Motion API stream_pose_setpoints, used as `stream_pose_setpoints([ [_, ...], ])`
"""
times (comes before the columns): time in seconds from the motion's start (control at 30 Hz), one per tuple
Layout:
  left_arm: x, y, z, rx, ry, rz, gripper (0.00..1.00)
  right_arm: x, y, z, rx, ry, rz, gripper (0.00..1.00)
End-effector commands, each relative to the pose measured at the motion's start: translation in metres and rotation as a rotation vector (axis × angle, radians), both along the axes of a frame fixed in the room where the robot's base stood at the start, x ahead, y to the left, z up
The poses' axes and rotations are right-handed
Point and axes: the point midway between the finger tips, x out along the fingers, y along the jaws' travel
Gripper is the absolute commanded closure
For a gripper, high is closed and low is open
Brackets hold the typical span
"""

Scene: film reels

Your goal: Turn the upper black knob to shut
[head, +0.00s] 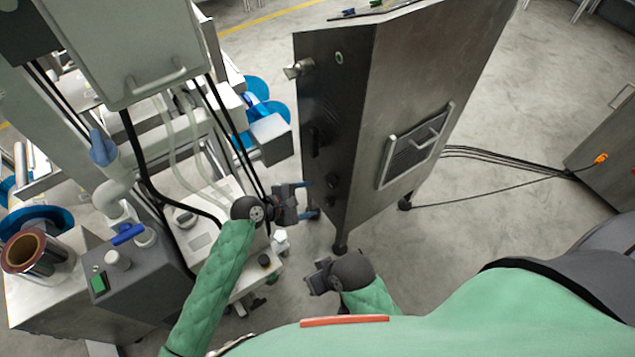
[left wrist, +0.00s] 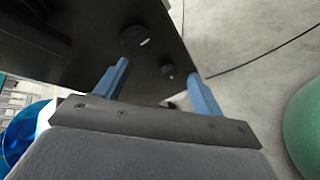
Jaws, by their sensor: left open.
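The cabinet (head: 420,75) stands upright with a dark side face turned to my left gripper. In the head view a dark knob (head: 333,181) shows small. My left gripper (head: 311,199) is open with blue fingers, facing the face. In the left wrist view the knobs lie beyond and between the fingers (left wrist: 158,88), apart from them. My right gripper (head: 318,278) hangs low, fingers unclear.
A black handle (head: 316,140) sits higher on the dark face. A machine with a grey panel (head: 130,45), hoses and blue reels crowds the left. A reel (head: 28,252) stands front left. Cables (head: 500,157) cross the floor at right. Open floor lies right of the cabinet.

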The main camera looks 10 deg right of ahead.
Motion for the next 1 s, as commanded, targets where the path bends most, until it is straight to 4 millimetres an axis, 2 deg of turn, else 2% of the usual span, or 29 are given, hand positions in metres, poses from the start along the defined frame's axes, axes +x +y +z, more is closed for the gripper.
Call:
stream_pose_setpoints([
  [0.2,0.013,-0.004,0.016,-0.222,0.295,0.232,0.32,0.007,0.002,0.003,0.018,-0.040,-0.011,1.00],
  [0.4,0.017,-0.004,0.019,-0.305,0.452,0.335,0.32,0.009,0.003,0.004,0.021,-0.050,-0.015,1.00],
  [0.63,0.021,-0.012,0.016,-0.319,0.490,0.354,0.32,0.009,0.003,0.005,0.021,-0.049,-0.014,1.00],
  [1.0,0.040,-0.055,-0.004,-0.317,0.489,0.354,0.32,0.008,0.002,0.012,0.019,-0.043,-0.012,1.00],
])
